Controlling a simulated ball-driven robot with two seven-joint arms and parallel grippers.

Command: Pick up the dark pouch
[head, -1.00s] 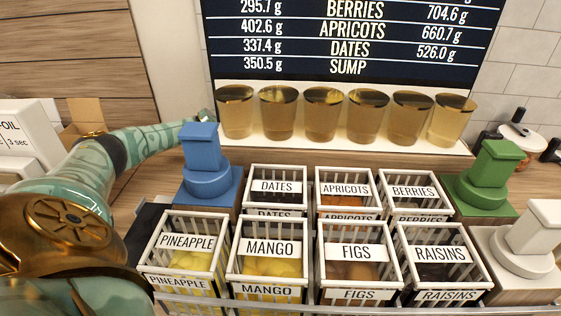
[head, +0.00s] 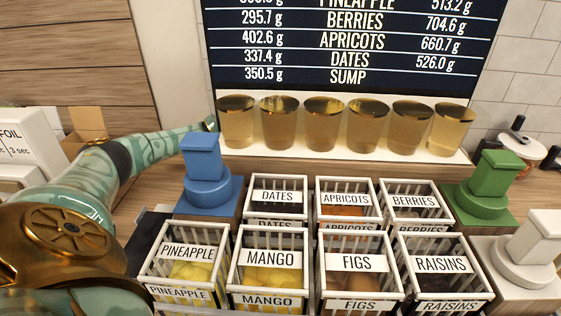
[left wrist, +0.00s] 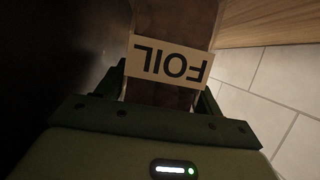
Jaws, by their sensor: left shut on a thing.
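A dark brown pouch (left wrist: 172,22) with a pale label reading FOIL, upside down in this view, fills the upper middle of the left wrist view. My left gripper (left wrist: 162,92) is shut on the pouch, with a dark finger on each side of its near end. The pouch's near end is partly hidden by the gripper. In the head view my left arm reaches from the lower left toward the wall behind the blue pedestal; its fingers and the pouch cannot be made out there. My right gripper is not in view.
Labelled white crates, such as PINEAPPLE (head: 187,253) and DATES (head: 277,196), fill the front counter. A blue pedestal (head: 207,185) stands left of them, a green one (head: 488,185) right. Several amber cups (head: 323,122) line the back. A FOIL box (head: 22,137) stands far left.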

